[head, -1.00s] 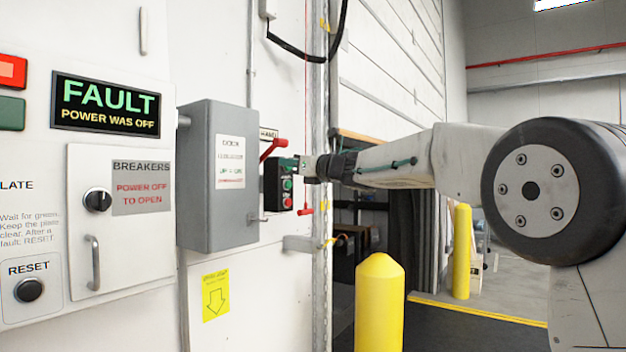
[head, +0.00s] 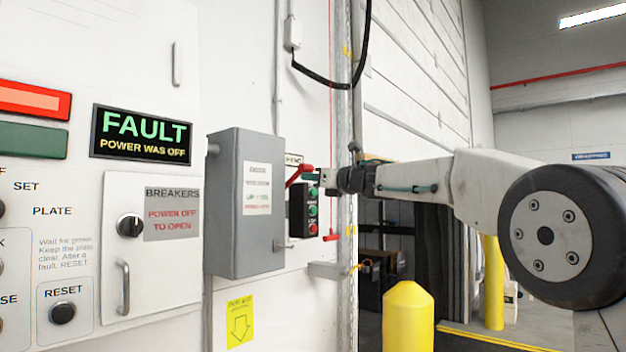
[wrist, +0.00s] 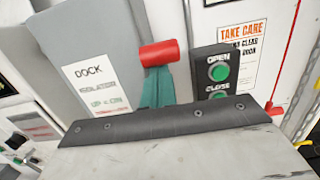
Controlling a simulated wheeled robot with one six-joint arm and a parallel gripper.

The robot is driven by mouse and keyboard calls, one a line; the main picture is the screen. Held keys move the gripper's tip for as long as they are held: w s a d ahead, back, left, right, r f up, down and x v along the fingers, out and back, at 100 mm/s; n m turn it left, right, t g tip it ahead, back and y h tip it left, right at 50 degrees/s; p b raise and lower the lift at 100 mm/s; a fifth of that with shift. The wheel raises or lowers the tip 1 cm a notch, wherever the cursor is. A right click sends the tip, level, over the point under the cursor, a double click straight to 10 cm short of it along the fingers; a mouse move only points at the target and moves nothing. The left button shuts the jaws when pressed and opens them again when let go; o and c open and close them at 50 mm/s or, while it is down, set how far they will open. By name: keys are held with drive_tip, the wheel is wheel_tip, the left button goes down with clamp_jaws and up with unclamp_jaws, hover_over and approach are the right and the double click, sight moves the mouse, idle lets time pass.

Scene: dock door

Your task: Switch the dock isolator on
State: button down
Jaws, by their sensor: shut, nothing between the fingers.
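The dock isolator is a grey box (head: 244,205) on the wall with a white label; in the wrist view its label (wrist: 92,88) reads "DOCK ISOLATOR UP = ON". Its red lever (head: 299,173) is on the right side, slanting upward and outward. In the wrist view the lever's red grip (wrist: 159,53) is just above my teal fingertips (wrist: 157,78). My gripper (head: 313,179) is shut and empty, close under the grip; I cannot tell whether it touches. The lever's lower part is hidden in the wrist view.
A black OPEN/CLOSE button box (head: 303,210) is right of the isolator, close to my gripper. A screen (head: 142,135) reads "FAULT POWER WAS OFF". The breakers door (head: 150,270) is shut. A RESET button (head: 62,312) is lower left. A yellow bollard (head: 407,318) stands below my arm.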

drive_tip(key=shift+s+r, duration=0.25)
drive_tip(key=shift+r, duration=0.3)
drive_tip(key=shift+s+r, duration=0.2)
drive_tip(key=shift+r, duration=0.3)
wheel_tip(320, 180, down, 5)
drive_tip(key=s+d+r, duration=0.3)
drive_tip(key=s+d, duration=0.2)
drive_tip(key=d, duration=0.2)
drive_tip(key=shift+s+r, duration=0.15)
drive_tip(key=shift+r, duration=0.1)
drive_tip(key=shift+d, duration=0.1)
